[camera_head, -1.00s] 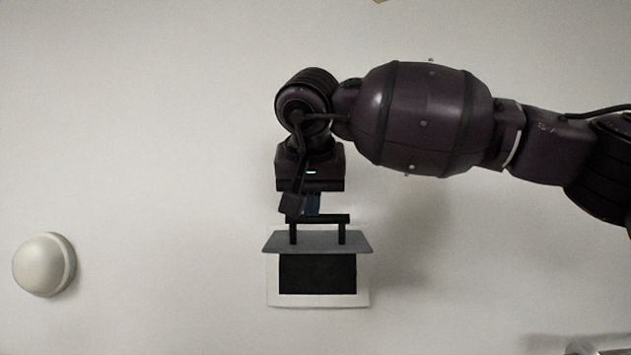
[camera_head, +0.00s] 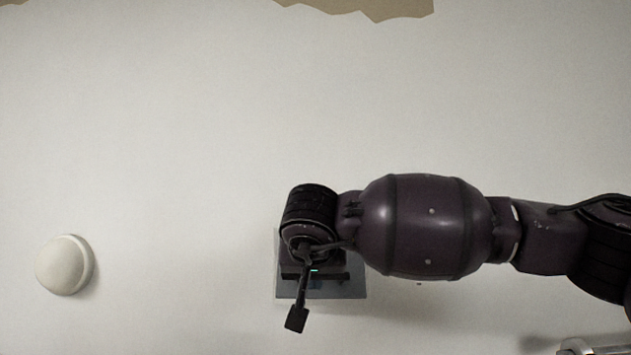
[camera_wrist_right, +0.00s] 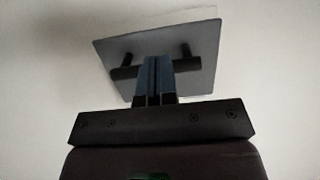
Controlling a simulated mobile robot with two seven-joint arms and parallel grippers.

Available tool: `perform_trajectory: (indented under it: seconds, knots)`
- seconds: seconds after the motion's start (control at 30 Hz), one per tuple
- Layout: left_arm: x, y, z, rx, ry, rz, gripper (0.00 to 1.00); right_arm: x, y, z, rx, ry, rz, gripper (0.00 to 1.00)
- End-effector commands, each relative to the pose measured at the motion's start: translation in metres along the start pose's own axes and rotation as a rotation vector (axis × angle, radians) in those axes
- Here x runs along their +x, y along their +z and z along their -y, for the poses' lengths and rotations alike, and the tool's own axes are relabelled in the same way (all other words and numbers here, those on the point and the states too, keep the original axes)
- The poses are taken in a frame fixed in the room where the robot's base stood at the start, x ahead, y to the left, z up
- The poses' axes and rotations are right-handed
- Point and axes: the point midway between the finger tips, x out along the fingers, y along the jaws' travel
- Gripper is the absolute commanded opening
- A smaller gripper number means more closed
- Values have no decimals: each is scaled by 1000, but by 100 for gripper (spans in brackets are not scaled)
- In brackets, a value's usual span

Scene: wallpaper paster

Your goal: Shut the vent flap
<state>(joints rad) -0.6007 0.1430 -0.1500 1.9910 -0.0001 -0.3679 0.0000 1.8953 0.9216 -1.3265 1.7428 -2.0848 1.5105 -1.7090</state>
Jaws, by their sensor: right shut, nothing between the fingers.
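The vent flap is a grey plate with a dark bar handle. In the head view the flap (camera_head: 352,290) is mostly hidden behind my right wrist and looks flat against the wall, with no dark opening showing. In the wrist view the flap (camera_wrist_right: 205,40) fills the upper middle, with the handle (camera_wrist_right: 126,73) across it. My right gripper (camera_wrist_right: 154,62) is shut and empty, its blue fingers in front of the handle's middle. Whether they touch it I cannot tell. In the head view the fingers are hidden. My left gripper is not in view.
A round white dome (camera_head: 65,265) sticks out of the wall at the left. Brown patches with ragged edges (camera_head: 385,8) show along the top. The pale wall (camera_head: 170,130) between them is bare. A light-coloured object (camera_head: 595,346) is cut off at the lower right.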

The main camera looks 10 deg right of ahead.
Motion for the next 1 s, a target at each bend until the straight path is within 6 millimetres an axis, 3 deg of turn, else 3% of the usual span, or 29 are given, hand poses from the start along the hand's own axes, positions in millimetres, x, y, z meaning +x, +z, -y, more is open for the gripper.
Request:
perform_trajectory:
  seconds: [0.43,1.0]
  knots:
    - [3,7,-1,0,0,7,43,44,14,0,1,2,2,0]
    - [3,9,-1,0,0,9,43,59,14,0,1,1,0,0]
